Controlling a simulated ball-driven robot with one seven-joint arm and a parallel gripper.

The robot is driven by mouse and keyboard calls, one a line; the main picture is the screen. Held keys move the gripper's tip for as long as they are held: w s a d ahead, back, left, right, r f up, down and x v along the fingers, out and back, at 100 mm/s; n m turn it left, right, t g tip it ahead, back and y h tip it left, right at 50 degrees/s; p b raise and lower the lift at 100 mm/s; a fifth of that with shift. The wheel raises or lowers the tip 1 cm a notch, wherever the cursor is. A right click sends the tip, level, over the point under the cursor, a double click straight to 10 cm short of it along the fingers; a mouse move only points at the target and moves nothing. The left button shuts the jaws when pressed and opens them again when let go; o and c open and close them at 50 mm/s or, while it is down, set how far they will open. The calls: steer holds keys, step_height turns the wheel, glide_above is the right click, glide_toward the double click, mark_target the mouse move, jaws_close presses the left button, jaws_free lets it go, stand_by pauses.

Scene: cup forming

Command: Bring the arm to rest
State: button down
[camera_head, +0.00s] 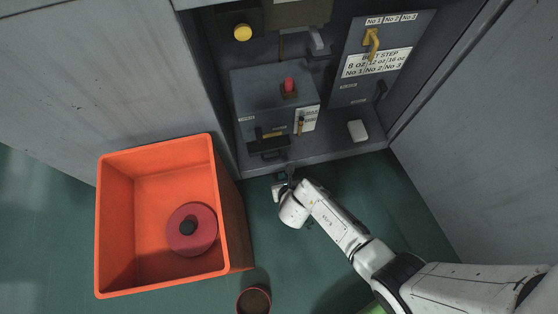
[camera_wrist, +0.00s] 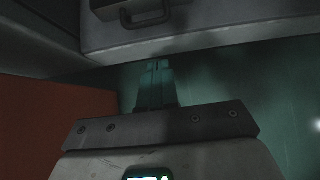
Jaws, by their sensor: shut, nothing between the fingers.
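My gripper (camera_wrist: 157,68) shows in the wrist view with its two fingers together and nothing between them. It points over the green floor towards the lower front edge of the grey machine. In the head view my white arm reaches in from the lower right. Its wrist is bent in front of the machine (camera_head: 340,160), between the orange bin and the right-hand grey wall. The fingertips are small and dark in that view.
An orange bin (camera_head: 118,220) with a red roll (camera_head: 205,243) in it stands to the left. A brown cup-like thing (camera_head: 254,301) stands at the bottom. The machine has a red button (camera_head: 289,85), a yellow knob (camera_head: 243,32) and a yellow lever (camera_head: 371,42). Green floor (camera_head: 420,205) is clear at right.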

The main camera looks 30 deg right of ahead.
steer(key=p+v, duration=0.2)
steer(key=v, duration=0.3)
steer(key=shift+a, duration=0.1)
